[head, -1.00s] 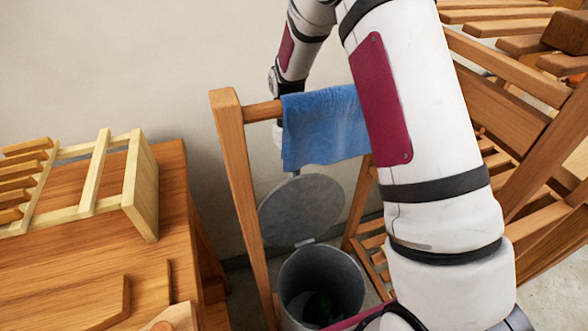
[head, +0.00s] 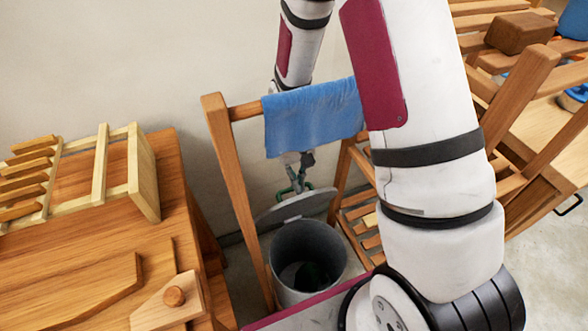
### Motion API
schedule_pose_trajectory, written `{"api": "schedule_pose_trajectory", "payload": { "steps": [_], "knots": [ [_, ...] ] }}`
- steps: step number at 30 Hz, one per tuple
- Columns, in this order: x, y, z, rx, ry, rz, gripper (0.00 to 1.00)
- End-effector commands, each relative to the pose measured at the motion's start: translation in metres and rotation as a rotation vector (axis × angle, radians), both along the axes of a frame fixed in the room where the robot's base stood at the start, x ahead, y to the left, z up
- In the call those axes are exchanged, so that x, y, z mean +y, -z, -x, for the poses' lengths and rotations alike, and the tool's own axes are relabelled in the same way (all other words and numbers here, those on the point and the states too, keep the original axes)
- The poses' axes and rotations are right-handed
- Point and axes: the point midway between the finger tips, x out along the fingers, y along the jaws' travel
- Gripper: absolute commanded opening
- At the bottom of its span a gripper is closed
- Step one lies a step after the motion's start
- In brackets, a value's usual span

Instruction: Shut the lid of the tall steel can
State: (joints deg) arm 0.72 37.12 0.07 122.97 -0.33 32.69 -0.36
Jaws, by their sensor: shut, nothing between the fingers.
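The fingers are shut and hold nothing. They seem to be at the lid's back face, but I cannot tell if they touch. The blue towel hides part of my wrist.
A blue towel (head: 313,116) hangs on a wooden rack (head: 238,205) over the can. A wooden bench (head: 80,262) with a slatted rack (head: 100,175) is at the left. A slatted wooden shelf (head: 520,100) is at the right. The wall is close behind.

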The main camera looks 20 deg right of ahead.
Motion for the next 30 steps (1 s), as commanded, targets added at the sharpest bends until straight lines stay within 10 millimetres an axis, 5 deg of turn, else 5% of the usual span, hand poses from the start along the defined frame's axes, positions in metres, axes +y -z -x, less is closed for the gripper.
{"api": "schedule_pose_trajectory", "payload": {
  "steps": [12,30],
  "knots": [
    [-0.001,0.006,0.027,0.001,0.001,0.001,0.00],
    [-0.001,0.008,0.029,-0.001,0.001,0.001,0.00]
  ]
}}
